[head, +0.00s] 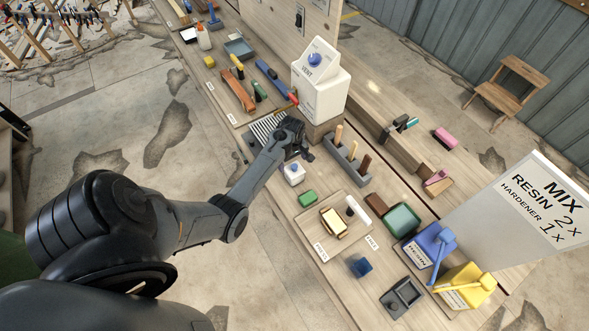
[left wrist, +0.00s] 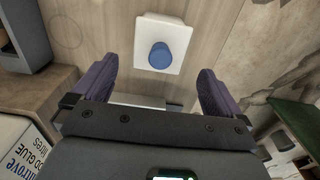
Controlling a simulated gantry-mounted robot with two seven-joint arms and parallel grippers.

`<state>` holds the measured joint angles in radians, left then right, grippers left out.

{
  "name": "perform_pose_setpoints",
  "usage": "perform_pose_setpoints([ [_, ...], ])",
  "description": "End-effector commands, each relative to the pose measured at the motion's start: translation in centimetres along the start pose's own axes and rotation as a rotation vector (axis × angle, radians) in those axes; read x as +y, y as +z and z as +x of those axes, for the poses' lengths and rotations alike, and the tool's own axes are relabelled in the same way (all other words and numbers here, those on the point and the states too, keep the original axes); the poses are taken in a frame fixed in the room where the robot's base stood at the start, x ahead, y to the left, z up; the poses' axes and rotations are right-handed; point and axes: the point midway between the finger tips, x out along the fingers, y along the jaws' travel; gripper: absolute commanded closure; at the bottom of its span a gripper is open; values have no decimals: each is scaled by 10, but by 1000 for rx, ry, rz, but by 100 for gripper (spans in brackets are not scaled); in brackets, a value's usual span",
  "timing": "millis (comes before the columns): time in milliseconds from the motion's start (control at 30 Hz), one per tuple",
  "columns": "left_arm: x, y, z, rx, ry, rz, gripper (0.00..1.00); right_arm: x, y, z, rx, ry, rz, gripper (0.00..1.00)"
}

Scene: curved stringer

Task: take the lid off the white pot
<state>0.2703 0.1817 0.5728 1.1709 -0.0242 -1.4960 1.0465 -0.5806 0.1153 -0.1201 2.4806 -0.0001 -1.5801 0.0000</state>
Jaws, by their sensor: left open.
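The white pot (head: 293,174) is small and square, with a blue knob on top. It stands on the bench near its left edge in the head view. In the left wrist view its white lid (left wrist: 145,62) and round blue knob (left wrist: 160,55) show from above, just beyond and between the finger ends. The lid sits on the pot. My left gripper (head: 303,154) is open and empty, close above and behind the pot in the head view, apart from the knob. Its two purple-grey fingers (left wrist: 158,85) stand wide apart in the left wrist view. My right gripper is out of view.
A large white glue box (head: 320,95) stands behind the gripper. A grey holder with several upright handles (head: 346,165) is to the right.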

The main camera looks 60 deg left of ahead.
Motion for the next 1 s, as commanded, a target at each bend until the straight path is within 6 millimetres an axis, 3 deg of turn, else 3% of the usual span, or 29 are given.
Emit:
perform_pose_setpoints([
  [233, 1, 0, 26, 1, -1, 0, 0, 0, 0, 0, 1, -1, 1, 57],
  [567, 1, 0, 31, 2, 0, 0, 2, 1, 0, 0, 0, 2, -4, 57],
  [900, 1, 0, 31, 2, 0, 0, 54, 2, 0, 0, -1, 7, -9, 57],
  [1000, 1, 0, 31, 2, 0, 0, 57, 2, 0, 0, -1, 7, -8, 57],
])
